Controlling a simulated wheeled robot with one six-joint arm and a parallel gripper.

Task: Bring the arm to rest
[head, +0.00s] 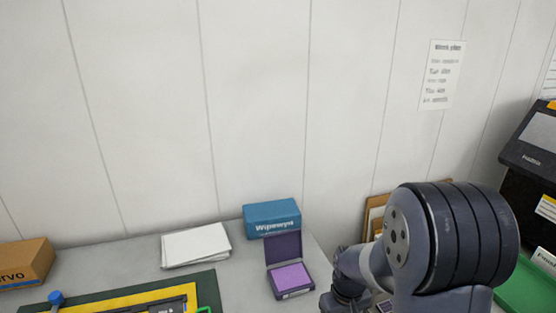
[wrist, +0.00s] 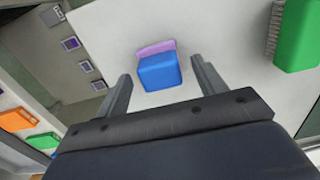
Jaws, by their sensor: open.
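My arm (head: 450,235) is raised at the right of the head view, with its large dark joint in front of the desk's right part. My gripper itself is not seen there. In the wrist view my gripper (wrist: 160,68) is open, its two grey fingers apart. A blue block-like thing (wrist: 160,73) with a purple edge behind it (wrist: 155,47) shows between the fingers, on a pale surface below. I cannot tell how far below it is. Nothing appears held.
An open purple ink pad (head: 290,276), a blue box (head: 271,218), white paper (head: 195,246) and a brown box (head: 24,262) are on the grey desk. A dark machine (head: 528,160) stands at the right. The wrist view shows green (wrist: 298,35) and orange (wrist: 18,119) things at the sides.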

